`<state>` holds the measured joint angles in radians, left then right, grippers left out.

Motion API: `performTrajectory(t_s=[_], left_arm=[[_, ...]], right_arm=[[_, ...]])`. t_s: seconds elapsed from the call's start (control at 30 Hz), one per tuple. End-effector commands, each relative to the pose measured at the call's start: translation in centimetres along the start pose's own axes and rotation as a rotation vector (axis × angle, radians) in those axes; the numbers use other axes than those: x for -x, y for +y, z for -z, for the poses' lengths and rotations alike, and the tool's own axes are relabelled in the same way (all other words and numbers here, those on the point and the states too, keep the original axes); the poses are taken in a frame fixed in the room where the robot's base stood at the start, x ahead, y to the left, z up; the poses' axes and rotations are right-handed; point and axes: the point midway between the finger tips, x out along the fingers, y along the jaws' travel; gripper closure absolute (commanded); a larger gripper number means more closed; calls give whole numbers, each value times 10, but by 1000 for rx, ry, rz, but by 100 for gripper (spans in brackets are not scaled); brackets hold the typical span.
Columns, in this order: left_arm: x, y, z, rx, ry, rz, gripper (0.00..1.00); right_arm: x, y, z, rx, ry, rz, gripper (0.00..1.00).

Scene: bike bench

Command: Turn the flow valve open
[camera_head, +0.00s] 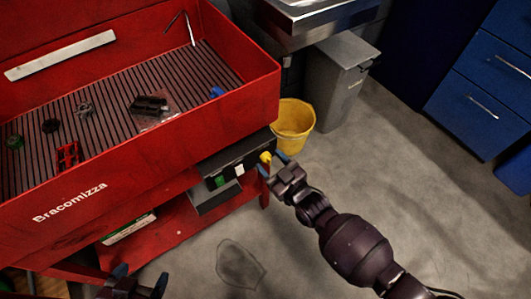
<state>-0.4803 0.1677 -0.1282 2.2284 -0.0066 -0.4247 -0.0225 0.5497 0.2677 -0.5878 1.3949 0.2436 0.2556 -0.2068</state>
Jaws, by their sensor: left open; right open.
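A small yellow knob (265,157), which looks like the flow valve, sits at the right end of a black control box (236,162) under the red parts washer. My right gripper (272,164) is open at the knob, with its blue-tipped fingers beside it. I cannot tell whether they touch the knob. My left gripper (141,278) is open and empty, low at the bottom left edge, away from the box.
The red washer basin (226,113) holds several small parts on a ribbed floor. A green button (219,181) and white switch (239,170) sit on the box. A yellow bucket (294,128) and grey bin (340,85) stand behind.

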Motion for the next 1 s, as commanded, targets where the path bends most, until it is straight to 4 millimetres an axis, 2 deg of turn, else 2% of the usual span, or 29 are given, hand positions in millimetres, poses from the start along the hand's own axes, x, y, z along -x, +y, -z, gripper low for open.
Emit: performTrajectory(t_s=[0.37, 0.6, 0.7, 1.0], left_arm=[[-1, 0, 2, -3, 4, 0, 13], [0, 0, 1, -2, 2, 0, 13], [0, 0, 0, -2, 1, 0, 13], [0, 0, -1, -3, -1, 0, 13]], right_arm=[[-1, 0, 0, 0, 0, 0, 44], [-1, 0, 0, 0, 0, 0, 81], [-1, 0, 0, 1, 0, 0, 93], [-1, 0, 0, -42, 2, 0, 93]])
